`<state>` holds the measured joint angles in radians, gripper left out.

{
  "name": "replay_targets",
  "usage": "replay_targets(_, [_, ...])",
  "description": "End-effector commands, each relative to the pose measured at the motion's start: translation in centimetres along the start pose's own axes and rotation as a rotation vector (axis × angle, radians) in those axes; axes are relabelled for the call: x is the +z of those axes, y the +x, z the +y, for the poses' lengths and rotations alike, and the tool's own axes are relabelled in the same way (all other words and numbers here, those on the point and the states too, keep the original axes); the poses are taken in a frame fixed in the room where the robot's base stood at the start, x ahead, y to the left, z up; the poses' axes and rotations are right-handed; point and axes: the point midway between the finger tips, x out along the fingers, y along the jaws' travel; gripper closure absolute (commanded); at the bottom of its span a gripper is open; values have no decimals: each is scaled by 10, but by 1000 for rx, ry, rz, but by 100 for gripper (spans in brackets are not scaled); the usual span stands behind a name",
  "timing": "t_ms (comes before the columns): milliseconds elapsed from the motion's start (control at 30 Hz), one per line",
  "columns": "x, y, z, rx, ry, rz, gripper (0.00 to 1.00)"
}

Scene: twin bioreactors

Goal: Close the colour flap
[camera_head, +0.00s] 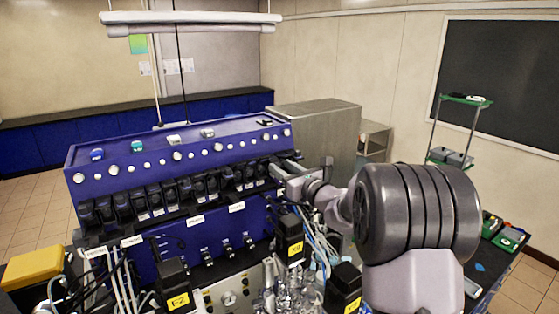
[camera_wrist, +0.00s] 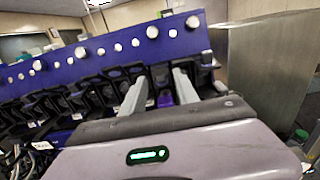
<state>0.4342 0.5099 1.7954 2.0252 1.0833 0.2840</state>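A blue bioreactor cabinet (camera_head: 180,150) carries a row of black pump heads with flaps (camera_head: 165,195) along its front. They also show in the wrist view (camera_wrist: 83,95). I cannot tell for sure which one is the colour flap. My gripper (camera_head: 281,168) is at the right end of this row. In the wrist view my gripper (camera_wrist: 158,85) has its two grey fingers apart, pointing at the black pump heads. A small purple part (camera_wrist: 165,99) shows between the fingers. Nothing is visibly held. Fingertip contact with a flap cannot be told.
Black motor units with yellow labels (camera_head: 290,240), cables and glassware stand in front of the cabinet. A yellow box (camera_head: 33,267) lies at the left. A metal cabinet (camera_head: 312,130) stands close behind on the right. A green shelf rack (camera_head: 450,155) is farther right.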

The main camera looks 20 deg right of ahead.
Motion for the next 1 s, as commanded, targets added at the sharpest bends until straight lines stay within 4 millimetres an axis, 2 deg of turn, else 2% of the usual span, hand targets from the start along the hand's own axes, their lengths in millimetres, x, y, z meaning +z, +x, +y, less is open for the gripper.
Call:
replay_targets(167, [1,17,0,0,0,0,64])
replay_targets(433, [0,20,0,0,0,0,64])
replay_targets(467, [0,20,0,0,0,0,68])
replay_targets(633, [0,19,0,0,0,0,100])
replay_targets(767, [-1,19,0,0,0,-3,100])
replay_targets(1000, [-17,21,0,1,-2,-111,100])
